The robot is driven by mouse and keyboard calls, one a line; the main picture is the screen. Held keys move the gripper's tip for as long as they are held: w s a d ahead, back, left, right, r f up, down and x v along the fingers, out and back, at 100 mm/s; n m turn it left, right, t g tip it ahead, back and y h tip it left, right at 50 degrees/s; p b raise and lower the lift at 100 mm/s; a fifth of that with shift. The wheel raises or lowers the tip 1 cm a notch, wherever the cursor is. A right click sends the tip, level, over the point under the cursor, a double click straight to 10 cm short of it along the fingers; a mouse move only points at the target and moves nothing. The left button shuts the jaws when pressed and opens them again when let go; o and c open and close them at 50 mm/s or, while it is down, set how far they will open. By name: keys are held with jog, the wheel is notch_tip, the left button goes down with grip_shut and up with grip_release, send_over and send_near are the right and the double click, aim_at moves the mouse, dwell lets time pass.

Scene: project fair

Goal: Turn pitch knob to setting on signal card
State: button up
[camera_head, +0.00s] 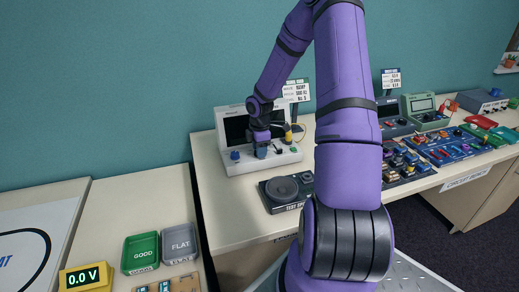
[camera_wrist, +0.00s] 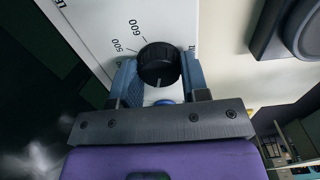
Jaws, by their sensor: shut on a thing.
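A black ribbed knob (camera_wrist: 158,62) sits on a white panel in the wrist view, with dial marks 500 and 600 printed beside it. A pale pointer line shows on the knob's lower part. My gripper (camera_wrist: 160,74) is shut on the knob, one blue finger on each side. In the head view my gripper (camera_head: 261,150) is down at the front panel of a white instrument with a dark screen (camera_head: 236,129), hiding the knob there. A white card (camera_head: 297,90) with black print stands behind the instrument; its small text is hard to read.
A blue knob (camera_head: 235,155) is left of my gripper on the panel. A dark speaker box (camera_head: 284,191) stands in front of the instrument. Circuit boards (camera_head: 440,150) fill the bench at right. Green GOOD (camera_head: 140,253) and grey FLAT (camera_head: 179,243) trays are at lower left.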

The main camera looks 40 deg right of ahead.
jog(key=shift+m, duration=0.3)
jog(key=m, duration=0.4)
jog(key=shift+m, duration=0.4)
jog(key=m, duration=0.5)
jog(key=shift+w, duration=0.1)
jog(key=m, duration=0.5)
jog(key=shift+m, duration=3)
jog(key=o, duration=0.9)
